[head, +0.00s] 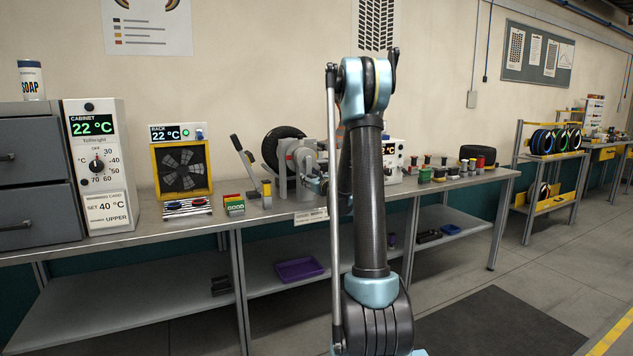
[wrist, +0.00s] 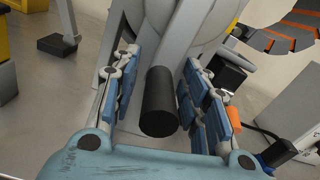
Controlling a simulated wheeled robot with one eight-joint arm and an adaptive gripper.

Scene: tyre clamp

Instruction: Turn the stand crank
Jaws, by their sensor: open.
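The grey tyre stand (head: 283,172) is on the bench with a black tyre (head: 270,146) behind it. In the wrist view, the crank's black cylindrical handle (wrist: 160,103) points toward the camera, in front of the pale grey stand parts. My gripper (wrist: 157,72) is open, with one blue-padded finger on each side of the handle. A gap shows on the left; the right finger is close, and I cannot tell whether it touches. In the head view my gripper (head: 314,181) is at the stand's right side, largely hidden by my arm, which also hides the crank.
A lever with a black grip (head: 237,143) rises left of the stand. The fan rack (head: 181,168) and cabinet control unit (head: 97,165) are farther left. Several small spools and a tyre (head: 478,153) sit on the bench to the right. A purple tray (head: 299,269) lies on the lower shelf.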

